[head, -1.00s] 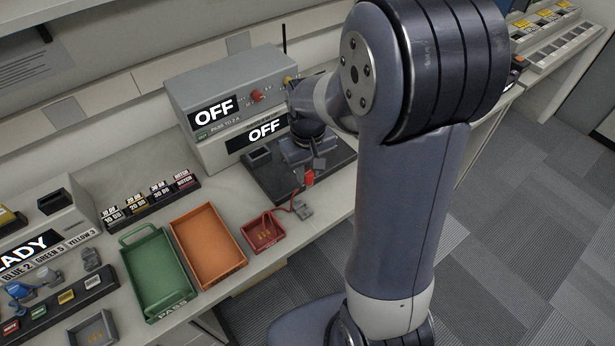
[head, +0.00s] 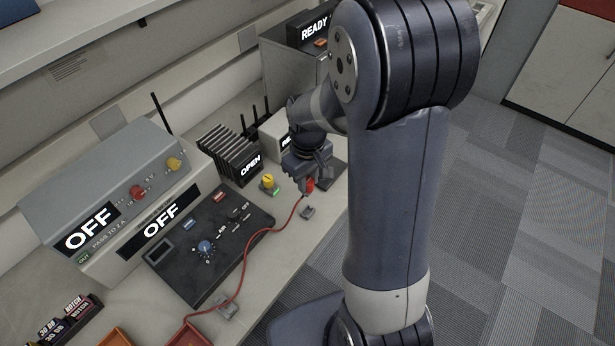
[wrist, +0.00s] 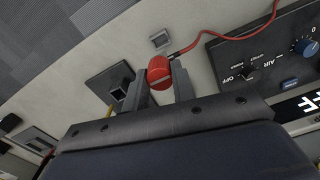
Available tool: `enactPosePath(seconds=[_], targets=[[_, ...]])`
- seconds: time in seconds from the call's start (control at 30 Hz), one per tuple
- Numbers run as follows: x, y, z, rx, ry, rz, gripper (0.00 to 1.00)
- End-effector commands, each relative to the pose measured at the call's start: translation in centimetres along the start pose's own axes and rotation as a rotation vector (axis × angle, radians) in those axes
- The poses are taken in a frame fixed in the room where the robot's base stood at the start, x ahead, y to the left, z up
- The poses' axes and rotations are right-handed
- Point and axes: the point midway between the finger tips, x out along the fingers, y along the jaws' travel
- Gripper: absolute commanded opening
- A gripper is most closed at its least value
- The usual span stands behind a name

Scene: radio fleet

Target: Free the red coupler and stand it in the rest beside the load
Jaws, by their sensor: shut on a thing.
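My gripper (head: 310,180) is shut on the red coupler (head: 309,185), which it holds near the bench's right part in the head view. In the wrist view my gripper (wrist: 160,82) has the rounded red coupler (wrist: 158,70) between its fingertips. A red cable (head: 262,232) runs from the coupler back past the black control panel; it also shows in the wrist view (wrist: 240,35). A small grey block with a square recess (head: 307,212) is just in front of the coupler. A dark plate with a square socket (wrist: 110,84) is beside the gripper. I cannot tell which is the rest.
The black panel (head: 195,270) with a blue knob lies left, before the grey OFF unit (head: 100,190). A yellow knob-like piece (head: 268,182), a finned OPEN unit (head: 228,155) and a READY box (head: 300,50) stand behind. Another grey block (head: 228,307) is near the front edge.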

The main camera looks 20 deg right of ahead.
Motion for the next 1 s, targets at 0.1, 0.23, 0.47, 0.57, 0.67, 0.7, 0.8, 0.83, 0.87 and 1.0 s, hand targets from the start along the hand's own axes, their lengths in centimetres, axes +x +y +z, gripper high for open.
enactPosePath(seconds=[0.1, 0.23, 0.47, 0.57, 0.67, 0.7, 0.8, 0.83, 0.87, 1.0], targets=[[0.0, 0.0, 0.0, 0.0, 0.0, 0.0, 0.03], [0.1, 0.0, 0.0, 0.0, 0.0, 0.0, 0.03], [1.2, 0.0, 0.0, 0.0, -0.001, 0.0, 0.03], [2.0, 0.0, 0.0, 0.0, -0.002, -0.001, 0.03], [3.0, 0.0, 0.0, 0.0, -0.002, -0.001, 0.03], [3.4, 0.0, 0.0, 0.0, -0.002, -0.001, 0.03], [4.4, 0.0, 0.0, 0.0, -0.002, -0.001, 0.03], [4.7, 0.0, 0.0, 0.0, -0.001, 0.0, 0.03], [4.9, 0.0, 0.0, 0.0, -0.001, 0.0, 0.03], [5.7, 0.0, 0.0, 0.001, 0.0, 0.0, 0.03]])
